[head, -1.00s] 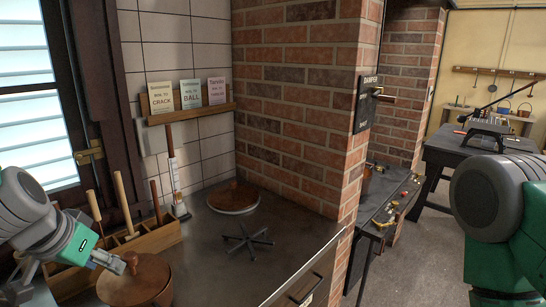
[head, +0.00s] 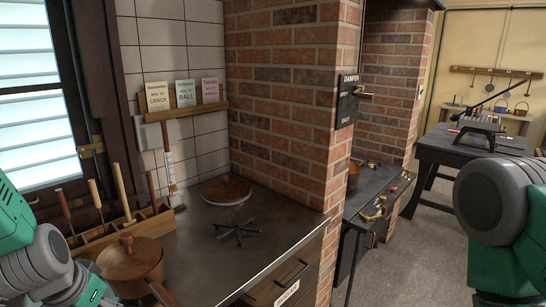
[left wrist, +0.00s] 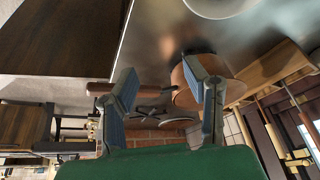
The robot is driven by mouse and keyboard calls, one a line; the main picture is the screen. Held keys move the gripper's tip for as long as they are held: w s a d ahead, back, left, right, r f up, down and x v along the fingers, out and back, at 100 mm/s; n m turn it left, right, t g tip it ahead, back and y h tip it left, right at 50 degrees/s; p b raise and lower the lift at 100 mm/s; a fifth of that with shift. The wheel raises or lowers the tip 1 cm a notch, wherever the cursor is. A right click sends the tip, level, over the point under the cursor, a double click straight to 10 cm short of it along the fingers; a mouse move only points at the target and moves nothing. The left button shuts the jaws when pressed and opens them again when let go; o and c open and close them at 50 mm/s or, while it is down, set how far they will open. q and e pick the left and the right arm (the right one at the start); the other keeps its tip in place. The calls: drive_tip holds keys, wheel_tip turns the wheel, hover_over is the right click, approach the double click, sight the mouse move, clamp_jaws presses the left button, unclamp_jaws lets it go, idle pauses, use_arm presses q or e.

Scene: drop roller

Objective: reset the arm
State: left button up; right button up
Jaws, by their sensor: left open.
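My left arm comes in at the lower left of the head view, its gripper partly cut off at the bottom edge. In the left wrist view the left gripper (left wrist: 163,88) has its two fingers spread wide with nothing held between them.
The metal counter (head: 200,255) holds a black trivet (head: 237,230), a round wooden lid-like disc (head: 227,190) and a wooden rack (head: 120,230) of handled tools. A brick pillar (head: 290,100) rises behind.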

use_arm(q)
drive_tip(key=s+d+f+n+g, duration=0.1)
drive_tip(key=s+d+f+g, duration=0.1)
drive_tip(key=s+f, duration=0.95)
drive_tip(key=s+d+f+g, duration=0.2)
drive_tip(key=s+f, duration=0.8)
drive_tip(key=s, duration=0.3)
wheel_tip(320, 180, down, 10)
drive_tip(key=w+d+b, duration=0.1)
drive_tip(key=w+b, duration=0.1)
drive_tip(key=b, duration=0.8)
drive_tip(key=shift+w+m, duration=0.25)
drive_tip(key=shift+m, duration=0.15)
use_arm(e)
wheel_tip(320, 180, down, 10)
drive_tip(key=shift+s+d+f, duration=0.15)
drive_tip(key=shift+s+d, duration=0.05)
